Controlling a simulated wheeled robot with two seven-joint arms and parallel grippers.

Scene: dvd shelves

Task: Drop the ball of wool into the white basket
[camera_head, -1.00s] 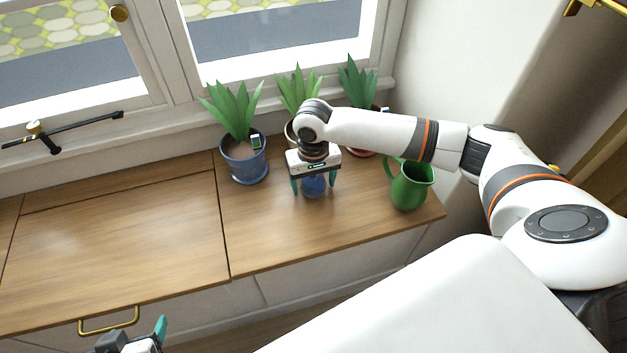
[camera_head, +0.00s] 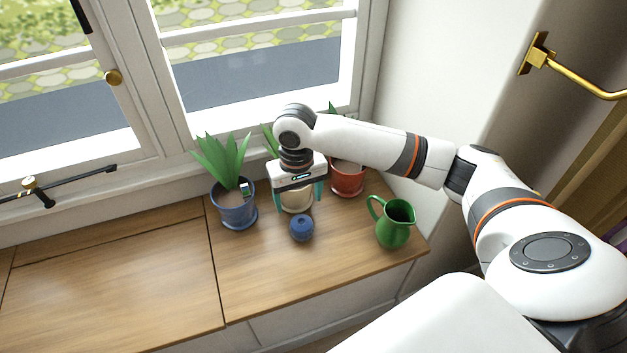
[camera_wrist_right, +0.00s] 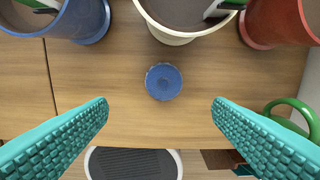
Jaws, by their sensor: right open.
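A small round blue thing (camera_head: 301,228), which looks like the ball of wool, rests on the wooden counter (camera_head: 265,270). It also shows in the wrist view (camera_wrist_right: 163,81), near the middle. My right gripper (camera_head: 298,201) is open and empty, pointing down above the counter. In the head view its teal fingertips appear just above the blue thing in the picture. In the wrist view the blue thing lies between the lines of the spread fingers, beyond their tips and touching neither. My left gripper is out of view.
A blue plant pot (camera_head: 236,208), a cream pot (camera_head: 297,199) and a red pot (camera_head: 347,178) stand at the back near the window. A green jug (camera_head: 393,224) stands to the right. The counter's left part is clear.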

